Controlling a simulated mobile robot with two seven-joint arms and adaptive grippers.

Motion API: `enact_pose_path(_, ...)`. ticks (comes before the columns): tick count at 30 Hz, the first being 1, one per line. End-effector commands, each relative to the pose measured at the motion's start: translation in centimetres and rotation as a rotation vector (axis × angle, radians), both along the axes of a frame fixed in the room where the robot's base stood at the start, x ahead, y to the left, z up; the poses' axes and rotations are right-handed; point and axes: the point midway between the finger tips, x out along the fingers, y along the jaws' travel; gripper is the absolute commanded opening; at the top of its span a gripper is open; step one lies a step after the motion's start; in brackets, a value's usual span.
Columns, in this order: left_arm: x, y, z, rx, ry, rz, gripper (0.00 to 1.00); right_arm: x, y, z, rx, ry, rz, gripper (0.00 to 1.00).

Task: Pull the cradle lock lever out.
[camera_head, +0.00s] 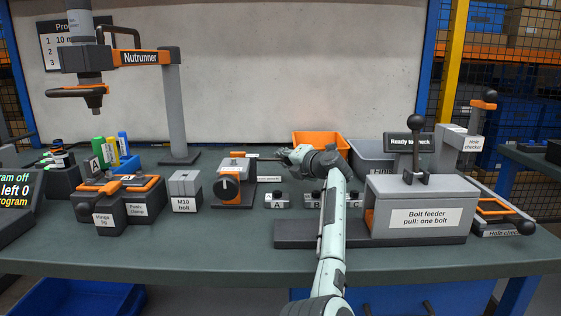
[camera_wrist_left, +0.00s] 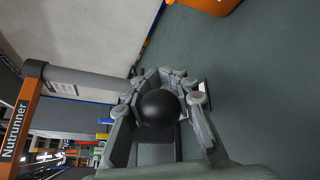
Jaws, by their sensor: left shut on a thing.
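The cradle lock lever (camera_head: 265,156) looks like a thin rod reaching right from the top of a small grey and orange fixture (camera_head: 236,183) at mid-table. My left gripper (camera_head: 286,154) is at the rod's right end, with my arm coming up from the bottom centre. In the left wrist view a black ball knob (camera_wrist_left: 158,108) sits between the fingers of my left gripper (camera_wrist_left: 165,100), which are shut on it. The knob is hidden by the gripper in the head view. My right gripper is not in view.
The bolt feeder (camera_head: 415,205) stands right of my left arm. Small blocks marked A, B and C (camera_head: 277,200) sit below the gripper. An orange bin (camera_head: 318,141) is behind it. The nutrunner stand (camera_head: 178,110) and M10 bolt block (camera_head: 185,186) are to the left.

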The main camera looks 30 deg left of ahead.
Motion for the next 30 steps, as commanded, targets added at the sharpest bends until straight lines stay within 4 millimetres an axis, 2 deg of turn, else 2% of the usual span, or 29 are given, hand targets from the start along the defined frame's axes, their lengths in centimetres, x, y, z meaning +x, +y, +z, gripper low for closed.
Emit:
enact_pose_path(1, 0.3, -0.5, 0.0, -0.002, 0.000, -0.010, 0.23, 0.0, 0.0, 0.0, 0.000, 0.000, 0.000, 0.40)
enact_pose_path(6, 0.2, -0.5, 0.0, -0.002, 0.000, -0.009, 0.45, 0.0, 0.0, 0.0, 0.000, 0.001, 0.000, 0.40)
enact_pose_path(17, 0.2, -0.3, 0.5, -0.001, -0.002, -0.006, 0.46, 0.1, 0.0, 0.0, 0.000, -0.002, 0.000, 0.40)
enact_pose_path(20, 0.2, -0.3, 1.7, -0.001, -0.005, -0.007, 0.46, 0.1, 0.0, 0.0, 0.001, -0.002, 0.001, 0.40)
enact_pose_path(27, 0.2, -0.4, 6.7, 0.002, -0.008, -0.007, 0.46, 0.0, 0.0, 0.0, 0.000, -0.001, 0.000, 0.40)
enact_pose_path(30, 0.2, -0.4, 8.2, 0.000, -0.005, -0.007, 0.46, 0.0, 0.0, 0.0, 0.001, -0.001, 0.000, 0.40)
